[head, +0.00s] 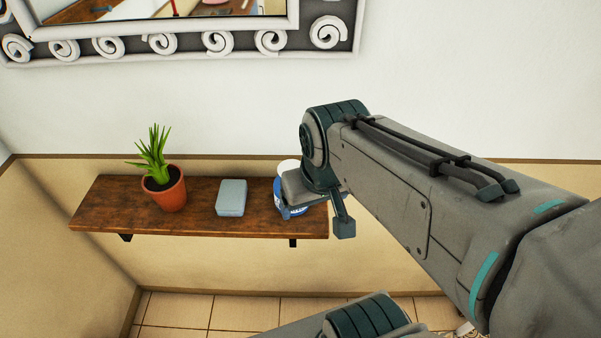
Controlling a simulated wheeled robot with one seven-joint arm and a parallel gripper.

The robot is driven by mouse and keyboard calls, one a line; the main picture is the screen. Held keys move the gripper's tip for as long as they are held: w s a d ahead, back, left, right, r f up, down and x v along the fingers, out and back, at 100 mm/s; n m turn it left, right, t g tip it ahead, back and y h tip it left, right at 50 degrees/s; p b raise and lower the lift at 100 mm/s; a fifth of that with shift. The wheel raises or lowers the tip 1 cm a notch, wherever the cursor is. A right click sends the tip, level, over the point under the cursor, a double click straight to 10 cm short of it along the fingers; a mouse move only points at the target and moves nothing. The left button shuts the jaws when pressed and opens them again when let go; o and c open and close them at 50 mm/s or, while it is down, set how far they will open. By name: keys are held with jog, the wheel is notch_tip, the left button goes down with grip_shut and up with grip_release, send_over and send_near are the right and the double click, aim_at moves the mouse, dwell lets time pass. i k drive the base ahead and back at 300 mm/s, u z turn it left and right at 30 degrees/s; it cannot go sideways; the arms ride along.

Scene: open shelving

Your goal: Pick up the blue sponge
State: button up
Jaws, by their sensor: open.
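The blue sponge (231,197) is a pale grey-blue block. It lies on the brown wooden shelf (110,207), right of the potted plant. My gripper (318,221) is at the shelf's right end, to the right of the sponge and apart from it. It is open, and one finger shows clearly at its right side. The rest of the gripper is partly hidden by my own arm. I see nothing held in it.
A green plant in a terracotta pot (165,192) stands left of the sponge. A blue and white container (283,192) stands right of it, partly hidden behind my gripper. A framed mirror (180,40) hangs above. The shelf is clear around the sponge.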

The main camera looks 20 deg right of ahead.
aim_at(231, 199)
jog(key=u, duration=2.2)
jog(key=k, duration=1)
jog(key=z, duration=1.05)
jog(key=i, duration=1)
